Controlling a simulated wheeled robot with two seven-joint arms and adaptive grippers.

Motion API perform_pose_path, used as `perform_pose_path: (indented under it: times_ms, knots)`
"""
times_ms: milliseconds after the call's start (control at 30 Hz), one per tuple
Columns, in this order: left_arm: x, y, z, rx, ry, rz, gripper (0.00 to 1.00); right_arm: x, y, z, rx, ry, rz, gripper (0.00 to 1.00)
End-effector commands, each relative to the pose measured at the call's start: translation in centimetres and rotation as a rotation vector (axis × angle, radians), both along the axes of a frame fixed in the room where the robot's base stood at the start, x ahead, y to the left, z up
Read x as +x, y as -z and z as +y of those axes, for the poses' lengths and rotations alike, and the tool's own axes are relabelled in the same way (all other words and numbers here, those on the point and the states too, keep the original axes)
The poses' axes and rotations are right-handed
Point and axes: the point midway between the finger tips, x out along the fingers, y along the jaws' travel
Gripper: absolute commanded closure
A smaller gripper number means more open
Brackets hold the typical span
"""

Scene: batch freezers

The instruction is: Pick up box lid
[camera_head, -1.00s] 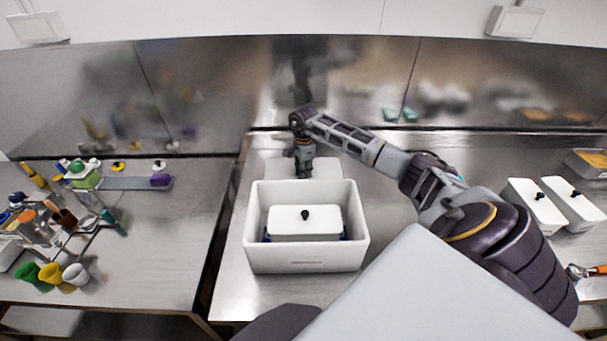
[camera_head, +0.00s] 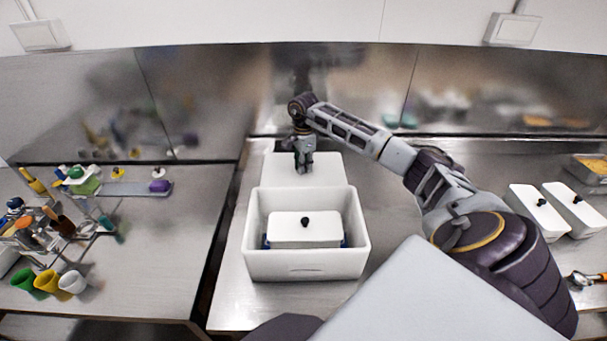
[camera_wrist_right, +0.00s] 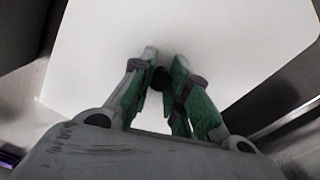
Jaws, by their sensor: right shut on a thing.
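The white box lid (camera_head: 333,170) is behind the open white box (camera_head: 254,235), close to its back rim, and appears raised off the counter. My right gripper (camera_head: 303,168) points down over the lid. In the right wrist view the lid (camera_wrist_right: 225,40) fills most of the picture, and the green-padded fingers of my right gripper (camera_wrist_right: 163,82) are shut on its small dark knob (camera_wrist_right: 160,76). Inside the box is a smaller white container with a black-knobbed lid (camera_head: 305,230). My left gripper is not in view.
Two white lidded containers (camera_head: 540,215) (camera_head: 578,210) stand at the right, beside a metal scoop (camera_head: 580,279) with an orange handle. A steel counter (camera_head: 232,300) lies around the box. A cluttered table (camera_head: 150,245) with coloured cups stands at the left, across a gap.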

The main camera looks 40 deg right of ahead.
Motion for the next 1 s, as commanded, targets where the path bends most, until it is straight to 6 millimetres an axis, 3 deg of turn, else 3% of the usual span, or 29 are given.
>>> perform_pose_path:
  times_ms: [100,333,1000]
  knots:
    - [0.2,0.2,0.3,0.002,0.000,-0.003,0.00,0.0,-1.7,-0.1,-0.002,0.001,-0.003,0.99]
    - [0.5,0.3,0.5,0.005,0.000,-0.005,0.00,0.0,-3.5,0.0,0.000,0.001,-0.001,0.99]
    - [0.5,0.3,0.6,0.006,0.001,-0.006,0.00,0.0,-4.0,0.0,0.000,0.001,0.000,0.99]
